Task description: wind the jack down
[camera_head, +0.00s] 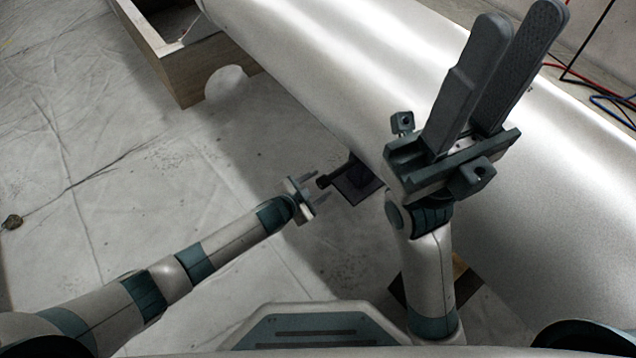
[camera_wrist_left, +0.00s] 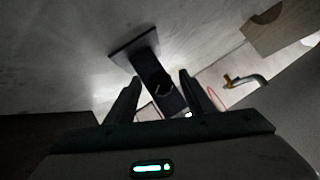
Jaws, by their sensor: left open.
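The jack (camera_head: 362,184) is a small dark device on a flat dark plate, low beside a large pale cylinder (camera_head: 330,75). A short dark bar with a knob-like end (camera_head: 324,182) sticks out from it to the left. My left gripper (camera_head: 314,189) is open at this bar's end. In the left wrist view the jack (camera_wrist_left: 147,64) shows ahead, with its dark block between or just beyond my left fingers (camera_wrist_left: 159,78). I cannot tell if they touch it. My right gripper (camera_head: 520,18) is raised over the cylinder, open and empty, its fingers a little apart.
A wooden box-like frame (camera_head: 185,85) stands at the upper left. Red, blue and black cables (camera_head: 612,98) lie at the far right. A bent pipe with a brass-coloured end (camera_wrist_left: 246,81) shows in the left wrist view. The sheeted floor (camera_head: 110,190) at left is mostly clear.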

